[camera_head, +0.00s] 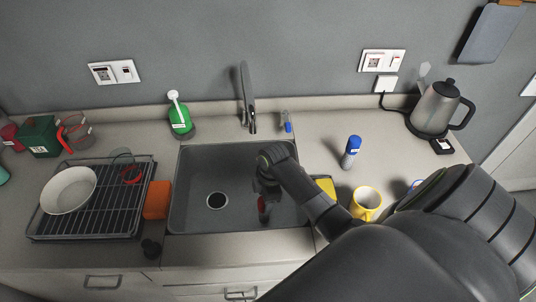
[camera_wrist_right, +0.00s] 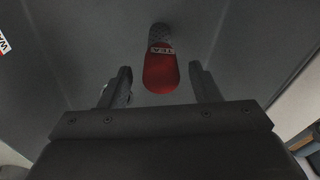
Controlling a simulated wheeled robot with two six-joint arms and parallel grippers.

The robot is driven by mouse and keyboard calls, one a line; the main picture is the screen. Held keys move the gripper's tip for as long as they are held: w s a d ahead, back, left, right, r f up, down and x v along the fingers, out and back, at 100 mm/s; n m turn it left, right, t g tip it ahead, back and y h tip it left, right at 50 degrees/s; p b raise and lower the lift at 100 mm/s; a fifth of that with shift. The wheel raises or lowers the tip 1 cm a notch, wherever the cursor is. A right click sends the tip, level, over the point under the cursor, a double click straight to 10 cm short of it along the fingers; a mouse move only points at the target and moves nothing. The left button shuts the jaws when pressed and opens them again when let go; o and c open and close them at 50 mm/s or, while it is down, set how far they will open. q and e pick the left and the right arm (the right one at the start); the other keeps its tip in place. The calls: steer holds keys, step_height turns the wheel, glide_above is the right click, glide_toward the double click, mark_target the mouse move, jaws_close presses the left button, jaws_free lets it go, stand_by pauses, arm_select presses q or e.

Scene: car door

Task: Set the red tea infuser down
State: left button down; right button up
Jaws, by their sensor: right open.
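The red tea infuser (camera_head: 263,204) is in the sink (camera_head: 187,205), right of the drain. In the right wrist view the infuser (camera_wrist_right: 161,72) shows a red rounded body, a white label and a grey mesh end. My right gripper (camera_head: 266,182) reaches over the sink from the right, just above the infuser. In the right wrist view my right gripper (camera_wrist_right: 161,70) is open, its fingers apart on either side of the infuser with gaps on both sides. Whether the infuser fully rests on the sink floor is hard to tell. My left gripper is not in view.
A faucet (camera_head: 247,97) stands behind the sink. A dish rack (camera_head: 95,218) with a white bowl (camera_head: 68,190) and an orange block (camera_head: 157,200) are at the left. A yellow mug (camera_head: 366,204), a blue-capped bottle (camera_head: 351,152) and a kettle (camera_head: 435,108) are at the right.

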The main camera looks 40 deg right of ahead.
step_height(320, 180, up, 10)
steer(key=d+b, duration=0.1)
steer(key=shift+s+d, duration=0.15)
steer(key=shift+s, duration=0.1)
stand_by(0.4)
